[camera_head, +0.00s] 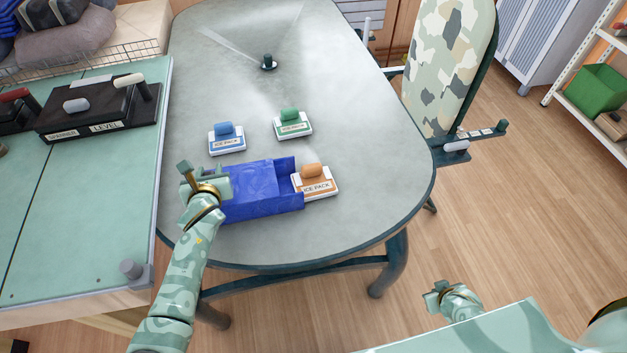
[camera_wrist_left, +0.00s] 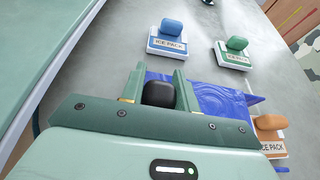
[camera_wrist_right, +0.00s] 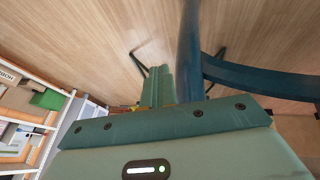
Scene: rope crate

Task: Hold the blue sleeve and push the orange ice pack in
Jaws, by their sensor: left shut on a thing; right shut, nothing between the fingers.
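The blue sleeve (camera_head: 262,198) lies on the grey table, its open end facing right. My left gripper (camera_head: 191,178) is at its left end; in the left wrist view its fingers (camera_wrist_left: 160,85) are shut on a black knob (camera_wrist_left: 159,93) beside the blue sleeve (camera_wrist_left: 215,102). The orange ice pack (camera_head: 318,188), a white block with an orange grip, sits at the sleeve's right mouth; it also shows in the left wrist view (camera_wrist_left: 271,146). How far its left edge is inside is unclear. My right gripper (camera_head: 437,294) is shut and empty, off the table's right front side, over the floor.
A blue ice pack (camera_head: 227,144) and a green ice pack (camera_head: 293,128) stand behind the sleeve. A green workbench (camera_head: 90,220) adjoins the table's left. The table's right part is clear.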

